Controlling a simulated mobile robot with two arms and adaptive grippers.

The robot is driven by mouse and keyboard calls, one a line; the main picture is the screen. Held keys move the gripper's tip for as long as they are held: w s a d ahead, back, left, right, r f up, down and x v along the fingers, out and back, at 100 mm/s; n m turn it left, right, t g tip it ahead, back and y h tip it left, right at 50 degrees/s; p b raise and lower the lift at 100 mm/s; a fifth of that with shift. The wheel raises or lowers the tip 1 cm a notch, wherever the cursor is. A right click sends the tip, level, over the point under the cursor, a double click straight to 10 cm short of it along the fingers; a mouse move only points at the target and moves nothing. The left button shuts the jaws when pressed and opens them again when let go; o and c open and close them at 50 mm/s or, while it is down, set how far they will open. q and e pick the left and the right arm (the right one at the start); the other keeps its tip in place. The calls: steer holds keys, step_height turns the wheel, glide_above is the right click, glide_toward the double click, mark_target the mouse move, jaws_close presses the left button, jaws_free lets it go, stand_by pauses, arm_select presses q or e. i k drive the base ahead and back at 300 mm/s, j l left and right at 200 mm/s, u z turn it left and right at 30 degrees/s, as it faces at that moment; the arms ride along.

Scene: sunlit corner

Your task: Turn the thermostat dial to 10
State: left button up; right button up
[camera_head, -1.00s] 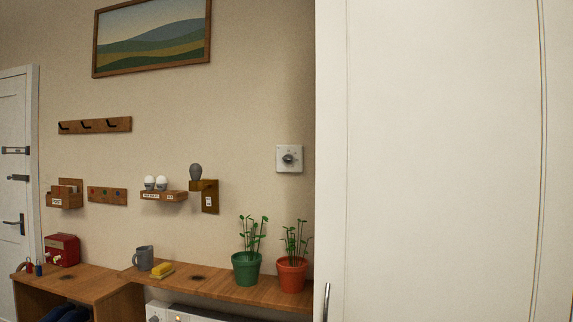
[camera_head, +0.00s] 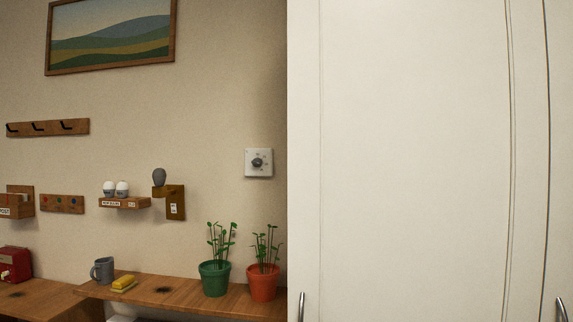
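The thermostat is a white square plate (camera_head: 259,170) on the beige wall, with a round dark grey dial (camera_head: 257,162) in its middle. It is left of the large white cabinet and above the potted plants. The marks around the dial are too small to read, and I cannot tell its setting. Neither of my grippers is in the head view.
A tall white cabinet (camera_head: 415,150) fills the right half. A wooden shelf (camera_head: 185,294) below the thermostat holds a green pot (camera_head: 214,280), an orange pot (camera_head: 262,285), a yellow sponge-like block (camera_head: 123,282) and a grey mug (camera_head: 103,270). The wall around the thermostat is clear.

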mark_target(257, 162)
steer(key=i+j+z, duration=0.15)
steer(key=j, duration=0.2)
steer(key=i+j+z, duration=0.35)
steer(key=j, duration=0.4)
steer(key=i+j+z, duration=0.2)
steer(key=j, duration=0.2)
